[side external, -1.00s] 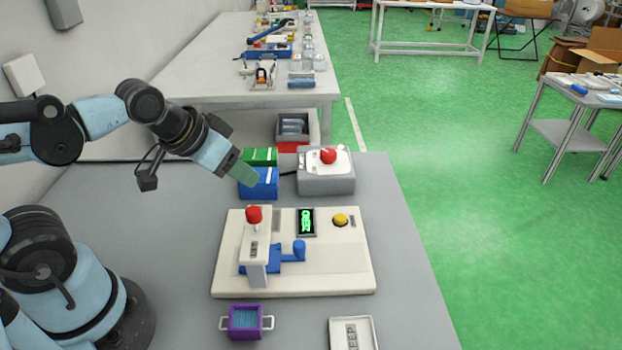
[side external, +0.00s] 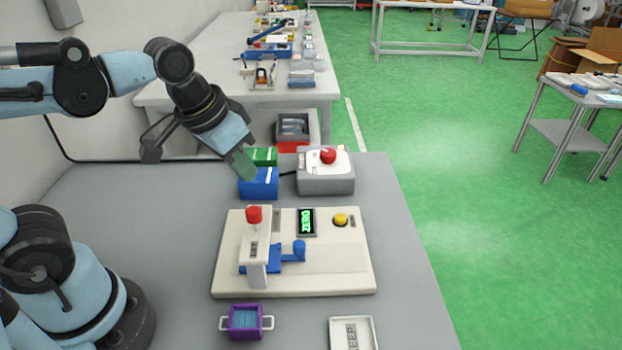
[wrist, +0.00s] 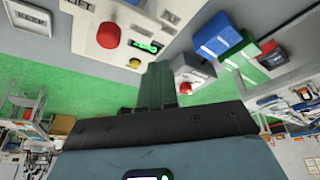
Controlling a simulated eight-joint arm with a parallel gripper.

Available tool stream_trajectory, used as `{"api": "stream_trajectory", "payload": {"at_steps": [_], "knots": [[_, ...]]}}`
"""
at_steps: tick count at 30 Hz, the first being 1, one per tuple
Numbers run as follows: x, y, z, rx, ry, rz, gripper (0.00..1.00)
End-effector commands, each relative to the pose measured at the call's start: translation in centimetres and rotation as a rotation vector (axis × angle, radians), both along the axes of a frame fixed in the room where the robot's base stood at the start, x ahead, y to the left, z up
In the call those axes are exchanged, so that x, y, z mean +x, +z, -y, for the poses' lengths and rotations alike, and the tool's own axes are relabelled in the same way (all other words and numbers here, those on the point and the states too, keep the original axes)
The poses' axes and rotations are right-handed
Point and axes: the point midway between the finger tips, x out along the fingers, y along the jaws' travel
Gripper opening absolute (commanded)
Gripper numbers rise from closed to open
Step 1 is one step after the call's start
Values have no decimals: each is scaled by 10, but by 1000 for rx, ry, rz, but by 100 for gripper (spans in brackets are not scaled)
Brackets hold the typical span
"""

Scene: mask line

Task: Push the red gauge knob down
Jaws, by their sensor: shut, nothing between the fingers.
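The red gauge knob (side external: 254,215) sits on top of an upright white post at the left of the cream gauge board (side external: 330,275). It also shows in the wrist view (wrist: 108,35) at the upper left. My gripper (side external: 246,170) is shut and empty. In the side view it appears in front of the blue box, behind and above the knob, and does not touch the knob. In the wrist view the closed fingers (wrist: 159,75) point toward the board, to the right of the knob.
The board carries a green-lit display (side external: 306,222), a yellow button (side external: 340,219) and a blue lever (side external: 298,250). Behind stand a blue box (side external: 262,185), a green box (side external: 264,156) and a grey box with a red button (side external: 328,156). A purple bin (side external: 246,335) and white tray (side external: 373,335) are in front.

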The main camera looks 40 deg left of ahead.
Motion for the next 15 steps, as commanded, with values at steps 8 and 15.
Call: {"api": "stream_trajectory", "payload": {"at_steps": [8,15], "knots": [[-8,34,37,28,-60,-321,0],[-14,50,51,59,-80,-461,0]]}}
